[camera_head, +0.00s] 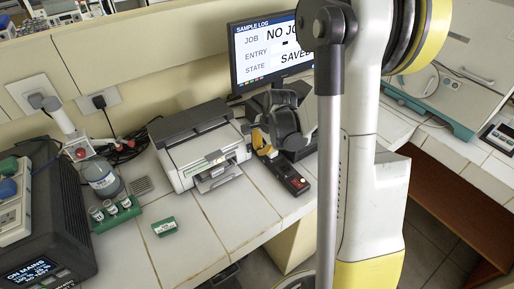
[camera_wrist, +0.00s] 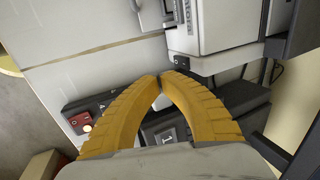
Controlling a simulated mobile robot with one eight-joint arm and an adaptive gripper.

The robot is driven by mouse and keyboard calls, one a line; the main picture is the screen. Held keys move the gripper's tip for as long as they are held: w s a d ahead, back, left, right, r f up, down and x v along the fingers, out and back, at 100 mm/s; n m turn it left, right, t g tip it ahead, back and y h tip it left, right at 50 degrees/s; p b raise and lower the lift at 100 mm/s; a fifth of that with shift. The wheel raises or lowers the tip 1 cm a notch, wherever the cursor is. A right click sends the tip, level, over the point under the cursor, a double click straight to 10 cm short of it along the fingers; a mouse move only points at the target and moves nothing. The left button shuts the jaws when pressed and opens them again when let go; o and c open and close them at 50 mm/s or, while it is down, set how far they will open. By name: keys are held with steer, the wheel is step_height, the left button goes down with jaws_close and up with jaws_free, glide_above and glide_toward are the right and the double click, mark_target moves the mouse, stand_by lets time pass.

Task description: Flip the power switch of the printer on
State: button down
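The printer (camera_head: 203,148) is a white box with a dark top and a small front tray, standing on the tiled bench in the head view. Its white body (camera_wrist: 215,25) fills the top of the wrist view. A small dark rocker switch with a reddish mark (camera_wrist: 181,61) sits at the lower corner of that body; its position is too small to tell. My gripper (camera_head: 257,140) is at the printer's right side. In the wrist view its yellow fingers (camera_wrist: 164,80) meet at the tips with nothing between them, just below the switch in the picture. Contact cannot be told.
A dark control box with a red button (camera_head: 296,184) lies right of the printer; it also shows beside my fingers in the wrist view (camera_wrist: 84,122). A monitor (camera_head: 272,55) stands behind. A vial rack (camera_head: 116,215) and a green box (camera_head: 165,227) are left.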

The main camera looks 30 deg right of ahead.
steer(key=w+p+v, duration=0.1)
steer(key=p+v, duration=0.2)
steer(key=v, duration=0.7)
steer(key=shift+r, duration=0.3)
steer(key=shift+a, duration=0.1)
steer(key=s+a+r+n+t+b, duration=0.3)
steer(key=s+a+n+b, duration=0.4)
steer(key=s+a+n, duration=0.8)
steer(key=a+n, duration=0.2)
steer(key=shift+s+r+n+b, duration=0.2)
steer(key=shift+s+n+b, duration=0.05)
steer(key=shift+n+b, duration=0.05)
